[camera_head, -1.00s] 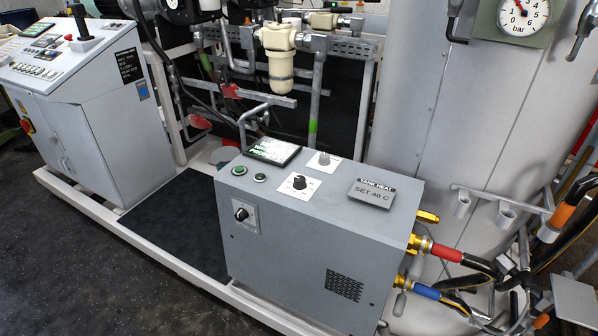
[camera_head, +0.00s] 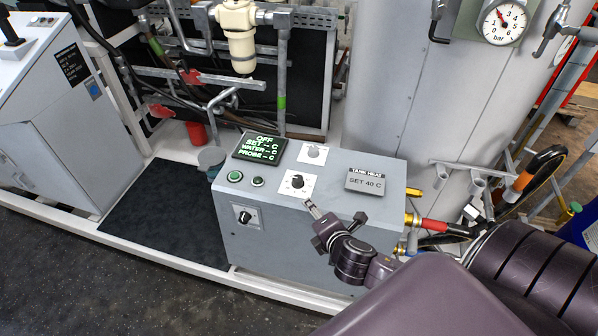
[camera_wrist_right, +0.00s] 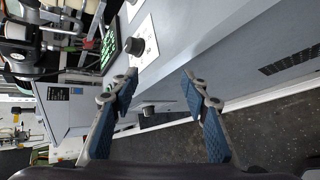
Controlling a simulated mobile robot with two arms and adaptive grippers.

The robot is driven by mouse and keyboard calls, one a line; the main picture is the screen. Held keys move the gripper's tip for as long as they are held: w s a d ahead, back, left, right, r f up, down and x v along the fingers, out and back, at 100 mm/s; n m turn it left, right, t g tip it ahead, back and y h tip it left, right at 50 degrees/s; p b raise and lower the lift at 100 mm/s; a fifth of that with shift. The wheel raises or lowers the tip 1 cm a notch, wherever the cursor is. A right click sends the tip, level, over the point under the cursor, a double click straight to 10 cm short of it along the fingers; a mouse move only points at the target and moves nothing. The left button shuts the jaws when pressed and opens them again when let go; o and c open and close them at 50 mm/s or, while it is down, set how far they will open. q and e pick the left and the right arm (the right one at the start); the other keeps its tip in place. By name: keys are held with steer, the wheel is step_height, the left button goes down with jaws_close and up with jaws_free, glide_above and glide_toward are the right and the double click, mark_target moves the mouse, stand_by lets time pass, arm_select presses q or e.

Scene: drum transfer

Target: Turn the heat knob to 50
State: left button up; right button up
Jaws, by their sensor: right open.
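The grey heater box has a black knob (camera_head: 297,182) on a white dial plate on its top, beside a sign (camera_head: 370,182) reading "TANK HEAT, SET 40 C". This knob also shows in the right wrist view (camera_wrist_right: 134,46), beyond the fingers. My right gripper (camera_head: 313,216) is just right of and in front of that knob in the head view. In the right wrist view its blue-padded fingers (camera_wrist_right: 160,75) are apart with nothing between them, and no contact with the knob shows. My left gripper is in neither current view.
A grey knob (camera_head: 314,151) sits behind on the box top, and another black knob (camera_head: 245,217) is on the front face. Two green buttons (camera_head: 235,177) and a lit display (camera_head: 259,147) are at the left. Hoses (camera_head: 440,226) come out at the right.

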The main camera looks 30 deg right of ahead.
mark_target(299, 179)
steer(key=w+d+n+y, duration=0.1)
steer(key=w+n, duration=0.1)
steer(key=n, duration=0.2)
steer(key=w+d+r+n+t+y, duration=0.1)
steer(key=w+n, duration=0.1)
steer(key=n, duration=0.3)
steer(key=w+d+r+n+t+y, duration=0.1)
steer(key=w+n, duration=0.1)
steer(key=n, duration=0.2)
steer(key=shift+w+d+n, duration=0.25)
steer(key=shift+n, duration=0.05)
steer(key=n, duration=0.2)
steer(key=d+n, duration=0.1)
steer(key=shift+w+f+y, duration=0.25)
steer(key=shift+w+y, duration=0.05)
steer(key=shift+w, duration=0.05)
steer(key=shift+w+n, duration=0.2)
steer(key=shift+n, duration=0.1)
arm_select(q)
steer(key=shift+w+a+r+p, duration=0.35)
steer(key=shift+w+a+r, duration=0.1)
steer(key=shift+r, duration=0.15)
arm_select(e)
steer(key=x, duration=0.7)
steer(key=shift+w+a, duration=0.15)
